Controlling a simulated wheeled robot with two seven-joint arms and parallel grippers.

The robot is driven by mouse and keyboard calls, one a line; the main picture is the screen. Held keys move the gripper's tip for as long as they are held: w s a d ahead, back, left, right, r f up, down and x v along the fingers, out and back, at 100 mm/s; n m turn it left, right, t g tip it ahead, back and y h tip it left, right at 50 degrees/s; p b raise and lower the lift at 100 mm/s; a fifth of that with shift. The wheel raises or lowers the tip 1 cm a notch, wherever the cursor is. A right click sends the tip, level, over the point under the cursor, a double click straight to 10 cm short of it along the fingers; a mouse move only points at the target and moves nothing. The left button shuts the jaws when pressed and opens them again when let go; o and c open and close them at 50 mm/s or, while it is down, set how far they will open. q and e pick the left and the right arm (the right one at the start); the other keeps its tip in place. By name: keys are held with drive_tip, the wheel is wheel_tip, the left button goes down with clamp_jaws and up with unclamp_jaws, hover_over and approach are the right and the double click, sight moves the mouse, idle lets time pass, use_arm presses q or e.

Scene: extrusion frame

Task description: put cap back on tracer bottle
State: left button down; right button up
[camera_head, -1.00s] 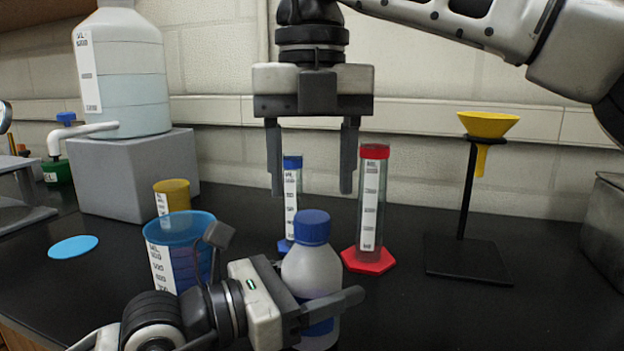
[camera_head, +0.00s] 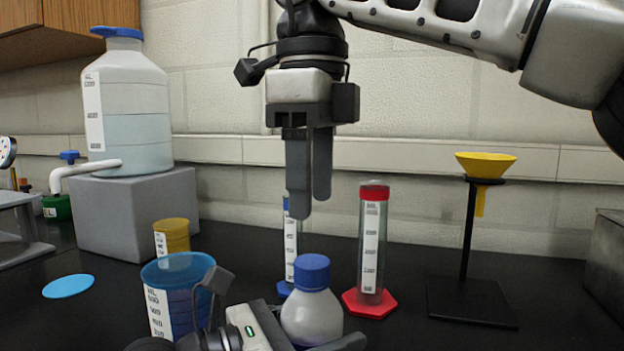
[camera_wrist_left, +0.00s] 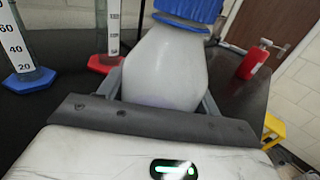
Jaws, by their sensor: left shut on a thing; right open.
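The tracer bottle (camera_head: 312,319) is a pale white bottle with a blue cap (camera_head: 312,271) on its neck, upright at the lower middle of the head view. In the left wrist view the bottle (camera_wrist_left: 166,68) and the lower part of its cap (camera_wrist_left: 188,10) show. My left gripper (camera_head: 282,318) is shut on the bottle's body, with a finger on either side. The bottle's base is out of the picture. My right gripper (camera_head: 310,207) is open and empty, pointing down above the cap and apart from it. I cannot tell whether the cap is fully seated.
Behind stand a blue-based cylinder (camera_head: 290,248) and a red-capped cylinder (camera_head: 372,245). A blue beaker (camera_head: 178,262) and yellow beaker (camera_head: 172,235) stand left. A funnel stand (camera_head: 468,290) is at right. A large bottle (camera_head: 128,105) sits on a grey block (camera_head: 140,215).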

sight(312, 261)
idle(0.3)
drive_tip(key=shift+f, duration=4)
drive_tip(key=c, duration=1)
drive_tip(key=o, duration=1.1)
drive_tip(key=shift+o, duration=0.2)
